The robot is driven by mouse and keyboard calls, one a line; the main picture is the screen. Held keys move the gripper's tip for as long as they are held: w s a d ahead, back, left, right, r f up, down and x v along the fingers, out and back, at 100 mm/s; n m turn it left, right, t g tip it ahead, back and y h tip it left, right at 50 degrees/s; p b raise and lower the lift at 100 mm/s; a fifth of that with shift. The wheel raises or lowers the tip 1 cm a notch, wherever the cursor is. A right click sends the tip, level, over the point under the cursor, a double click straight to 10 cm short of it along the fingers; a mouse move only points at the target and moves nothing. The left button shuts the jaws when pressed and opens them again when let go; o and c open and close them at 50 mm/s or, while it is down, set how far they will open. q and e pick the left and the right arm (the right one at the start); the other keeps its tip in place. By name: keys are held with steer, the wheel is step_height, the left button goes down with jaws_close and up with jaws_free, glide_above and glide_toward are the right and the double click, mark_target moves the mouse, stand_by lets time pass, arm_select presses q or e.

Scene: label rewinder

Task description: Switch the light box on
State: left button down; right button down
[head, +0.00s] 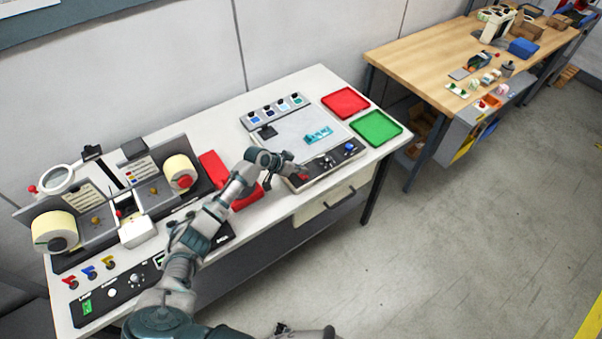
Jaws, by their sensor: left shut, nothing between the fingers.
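The light box (290,135) lies on the right half of the white bench. It has a pale flat panel with a teal piece (318,134) on it. Its dark control strip (325,164) runs along the front edge, with a red part (304,177) at the left, small knobs in the middle and a blue knob (349,146) at the right. My left gripper (299,171) is shut and empty at the left end of this strip, close to the red part. I cannot tell whether it touches, or whether the panel is lit.
A red tray (346,102) and a green tray (376,128) sit right of the light box. A label rewinder with rolls (54,231) stands at the left. A wooden bench (420,62) stands farther right.

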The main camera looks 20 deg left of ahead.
mark_target(305, 176)
arm_select(q)
steer(key=shift+s+f, duration=0.15)
steer(key=shift+f, duration=1.1)
steer(key=shift+s+d+f, duration=0.1)
steer(key=shift+s+f, duration=0.1)
steer(key=shift+f, duration=0.05)
steer(key=shift+w, duration=0.15)
